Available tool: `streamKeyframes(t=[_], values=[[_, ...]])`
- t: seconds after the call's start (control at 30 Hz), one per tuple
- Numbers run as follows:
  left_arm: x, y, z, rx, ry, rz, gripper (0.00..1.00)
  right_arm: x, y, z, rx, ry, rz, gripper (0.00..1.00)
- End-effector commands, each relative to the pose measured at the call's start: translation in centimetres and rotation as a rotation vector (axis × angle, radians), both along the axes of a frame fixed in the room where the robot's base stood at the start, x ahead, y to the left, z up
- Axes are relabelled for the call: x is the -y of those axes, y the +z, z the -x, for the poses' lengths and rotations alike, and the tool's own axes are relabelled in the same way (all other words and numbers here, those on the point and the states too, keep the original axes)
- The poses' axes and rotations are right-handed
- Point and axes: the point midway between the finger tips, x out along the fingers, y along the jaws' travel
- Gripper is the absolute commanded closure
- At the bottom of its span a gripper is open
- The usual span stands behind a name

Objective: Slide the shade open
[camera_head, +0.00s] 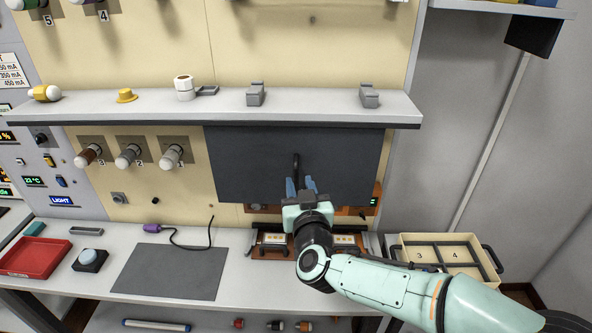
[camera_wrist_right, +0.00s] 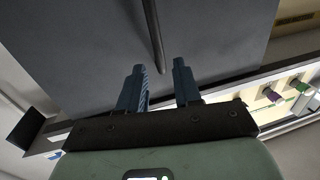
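The shade is a dark grey panel (camera_head: 245,160) under the shelf, in front of the lower part of the back wall. A thin dark upright handle (camera_head: 296,165) is on its front. My right gripper (camera_head: 301,186) is just below the handle, with its blue fingers apart and pointing at the panel. In the right wrist view the open fingers (camera_wrist_right: 160,82) are empty, and the handle (camera_wrist_right: 154,38) is ahead of the gap between them. It looks short of the fingertips. My left gripper is in neither view.
A shelf (camera_head: 230,105) with grey brackets, a white roll and a yellow knob runs above the shade. Below are a wooden fixture (camera_head: 270,252), a grey mat (camera_head: 170,272) and a red tray (camera_head: 35,258). A compartment box (camera_head: 405,262) stands to the right.

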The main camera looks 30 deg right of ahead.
Motion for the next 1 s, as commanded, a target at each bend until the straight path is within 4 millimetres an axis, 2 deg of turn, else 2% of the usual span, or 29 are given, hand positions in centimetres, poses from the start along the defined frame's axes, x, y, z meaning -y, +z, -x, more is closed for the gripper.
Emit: streamKeyframes(t=[0.1,0.3,0.7,0.77,0.8,1.0], values=[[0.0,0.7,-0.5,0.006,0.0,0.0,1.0,0.8,0.1,-2.3,-0.001,-0.001,0.001,0.67],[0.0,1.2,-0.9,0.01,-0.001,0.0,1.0,1.7,0.1,-4.6,0.0,0.0,-0.001,0.67],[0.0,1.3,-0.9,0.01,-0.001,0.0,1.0,1.9,0.0,-5.2,0.0,0.001,0.0,0.67],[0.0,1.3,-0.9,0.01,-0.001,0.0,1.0,1.9,0.0,-5.2,0.0,0.001,0.0,0.86],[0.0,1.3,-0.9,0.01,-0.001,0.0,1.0,1.9,0.0,-5.2,0.0,0.001,0.0,0.99],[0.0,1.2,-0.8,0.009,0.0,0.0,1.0,2.0,0.0,-5.1,0.0,0.0,-0.001,1.0]])
